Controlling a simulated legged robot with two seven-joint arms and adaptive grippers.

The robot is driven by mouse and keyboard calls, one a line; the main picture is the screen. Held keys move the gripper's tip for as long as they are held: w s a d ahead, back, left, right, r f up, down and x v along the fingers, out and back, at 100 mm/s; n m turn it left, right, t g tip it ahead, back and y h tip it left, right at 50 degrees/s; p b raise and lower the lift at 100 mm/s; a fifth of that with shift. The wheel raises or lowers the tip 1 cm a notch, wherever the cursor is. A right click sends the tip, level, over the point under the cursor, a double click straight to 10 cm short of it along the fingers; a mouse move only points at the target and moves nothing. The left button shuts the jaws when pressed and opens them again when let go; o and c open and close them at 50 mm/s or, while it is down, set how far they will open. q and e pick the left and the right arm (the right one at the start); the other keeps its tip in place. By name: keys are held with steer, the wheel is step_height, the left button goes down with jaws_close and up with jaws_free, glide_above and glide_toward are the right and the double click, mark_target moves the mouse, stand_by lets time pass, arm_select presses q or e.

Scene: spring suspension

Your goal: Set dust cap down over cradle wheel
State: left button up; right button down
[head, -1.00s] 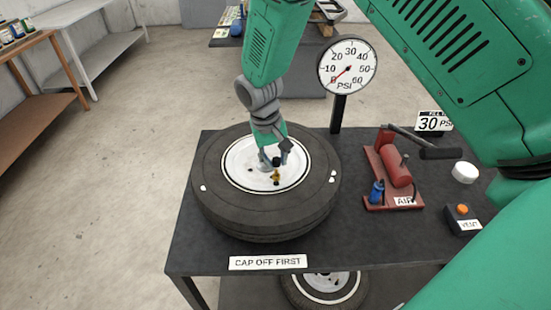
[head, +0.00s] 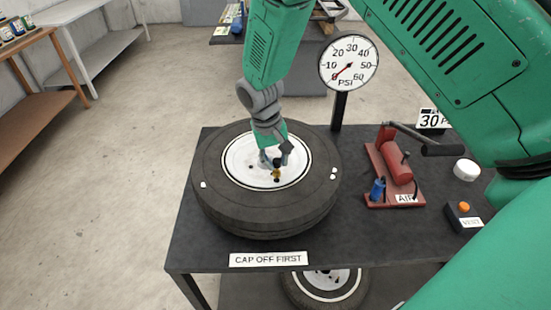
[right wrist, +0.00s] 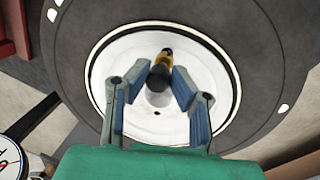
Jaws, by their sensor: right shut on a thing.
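The wheel (head: 215,212) lies flat on the dark table, a black tyre around a white hub. A small black dust cap (head: 277,162) is at the hub, just above a brass valve stem (head: 277,174). In the right wrist view the dark cap (right wrist: 158,78) overlaps the brass stem (right wrist: 167,53); I cannot tell whether it is seated on it. My right gripper (head: 277,158) is low over the hub with its fingers (right wrist: 160,70) on either side of the cap, shut on it. The fingers hide part of it. My left gripper is not in view.
A pressure gauge (head: 348,63) stands on a post behind the wheel. A red air pump (head: 395,170), a white round piece (head: 467,170) and a vent box with an orange button (head: 463,213) are to the right. A "CAP OFF FIRST" label (head: 268,259) is at the front edge.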

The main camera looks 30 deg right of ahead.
steer(key=shift+f+b, duration=0.45)
steer(key=shift+f, duration=0.55)
steer(key=c, duration=1.3)
jaws_free()
steer(key=shift+r+p, duration=0.95)
steer(key=shift+r, duration=2.6)
